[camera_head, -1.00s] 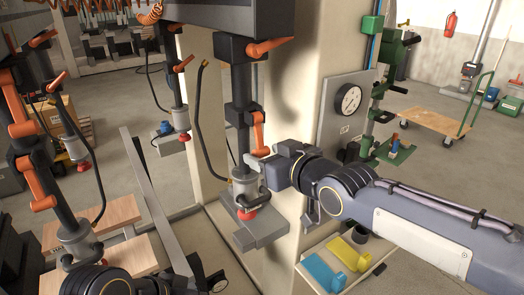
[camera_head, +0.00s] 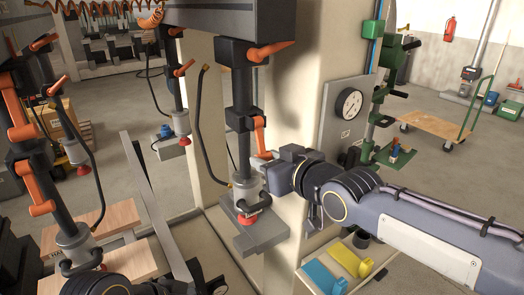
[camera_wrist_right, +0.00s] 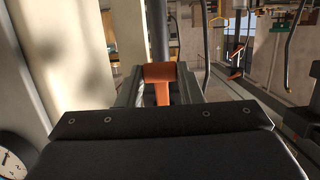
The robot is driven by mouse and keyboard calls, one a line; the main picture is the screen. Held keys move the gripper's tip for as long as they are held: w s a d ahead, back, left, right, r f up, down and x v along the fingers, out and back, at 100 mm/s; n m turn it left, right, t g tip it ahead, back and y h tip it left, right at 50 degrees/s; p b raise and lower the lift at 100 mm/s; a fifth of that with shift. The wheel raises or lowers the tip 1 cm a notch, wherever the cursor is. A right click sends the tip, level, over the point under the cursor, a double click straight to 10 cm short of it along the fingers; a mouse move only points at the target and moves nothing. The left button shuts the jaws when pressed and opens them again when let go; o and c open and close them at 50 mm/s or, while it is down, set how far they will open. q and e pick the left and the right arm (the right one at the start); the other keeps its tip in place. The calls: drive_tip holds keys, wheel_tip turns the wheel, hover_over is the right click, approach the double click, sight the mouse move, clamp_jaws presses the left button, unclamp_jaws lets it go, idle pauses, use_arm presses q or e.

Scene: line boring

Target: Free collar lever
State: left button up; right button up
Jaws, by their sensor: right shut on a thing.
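The nearer boring unit (camera_head: 239,85) hangs from the overhead beam on a dark upright column. Its collar carries a short orange lever (camera_head: 260,136), which points down. My right gripper (camera_head: 262,161) reaches in from the right at the lower end of the short lever. In the right wrist view the orange lever (camera_wrist_right: 161,83) stands between the fingers, and the gripper is shut on it. The fingertips are small and partly hidden in the head view. My left arm shows at the bottom left, but its gripper does not show.
A grey spindle with a red tip (camera_head: 248,218) hangs below the collar over a grey block (camera_head: 255,235). A pale pillar with a dial gauge (camera_head: 349,103) stands just behind my right arm. Blue (camera_head: 324,277) and yellow (camera_head: 350,259) pieces lie on a low shelf.

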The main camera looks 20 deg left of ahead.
sight(265, 154)
drive_tip(key=shift+s+d+r, duration=0.25)
drive_tip(key=shift+s+d, duration=0.05)
drive_tip(key=shift+d, duration=0.1)
drive_tip(key=shift+d+r, duration=0.1)
drive_tip(key=shift+s+d+r, duration=0.45)
drive_tip(key=shift+s+d, duration=0.05)
drive_tip(key=shift+d, duration=0.05)
drive_tip(key=shift+r, duration=0.1)
drive_tip(key=shift+s+d+r+p, duration=0.35)
drive_tip(key=shift+s+d+r, duration=0.05)
drive_tip(key=shift+d+r, duration=0.2)
drive_tip(key=shift+r, duration=0.1)
